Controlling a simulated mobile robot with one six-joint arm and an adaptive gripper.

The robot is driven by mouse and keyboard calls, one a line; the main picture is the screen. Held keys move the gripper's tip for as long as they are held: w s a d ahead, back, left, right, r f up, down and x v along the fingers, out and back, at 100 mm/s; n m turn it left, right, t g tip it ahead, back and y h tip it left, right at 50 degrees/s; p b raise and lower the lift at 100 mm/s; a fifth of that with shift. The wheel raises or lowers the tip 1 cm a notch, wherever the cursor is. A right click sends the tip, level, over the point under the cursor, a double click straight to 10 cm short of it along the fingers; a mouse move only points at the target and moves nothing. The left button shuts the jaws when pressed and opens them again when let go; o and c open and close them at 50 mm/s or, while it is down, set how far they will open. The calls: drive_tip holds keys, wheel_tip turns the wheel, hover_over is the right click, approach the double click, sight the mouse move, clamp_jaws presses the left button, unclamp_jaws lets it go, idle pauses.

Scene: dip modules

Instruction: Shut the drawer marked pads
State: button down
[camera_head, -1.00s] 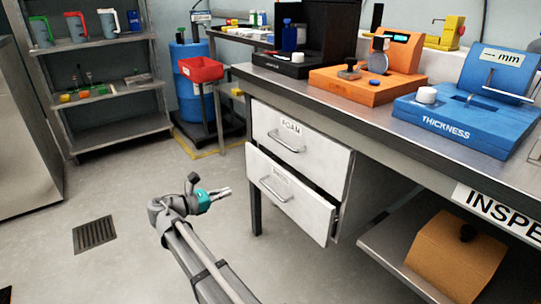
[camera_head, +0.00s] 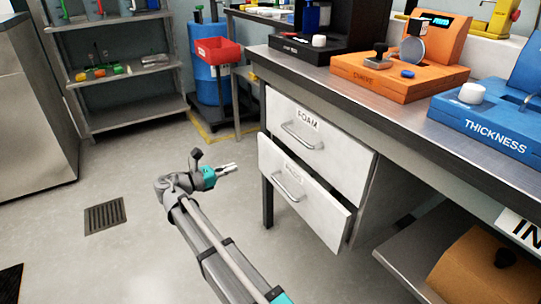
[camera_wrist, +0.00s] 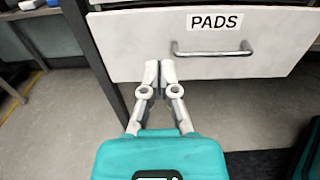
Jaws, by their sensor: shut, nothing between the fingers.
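The pads drawer (camera_head: 304,198) is the lower white drawer under the bench and stands pulled out past the foam drawer above it. In the wrist view its white front (camera_wrist: 130,47) carries a PADS label (camera_wrist: 218,21) and a grey bar handle (camera_wrist: 211,52). My gripper (camera_head: 234,166) is left of the drawer front in the head view, apart from it. In the wrist view my gripper (camera_wrist: 158,64) has its fingertips together, low and left of the handle, with nothing between them.
The foam drawer (camera_head: 330,148) looks shut. A dark bench leg (camera_head: 267,200) stands at the drawers' left. Orange (camera_head: 385,85) and blue (camera_head: 500,122) devices sit on the bench. A red bin (camera_head: 217,50) is behind.

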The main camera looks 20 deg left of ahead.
sight(277, 152)
drive_tip(key=shift+w+d, duration=0.1)
drive_tip(key=x, duration=1.4)
idle(0.4)
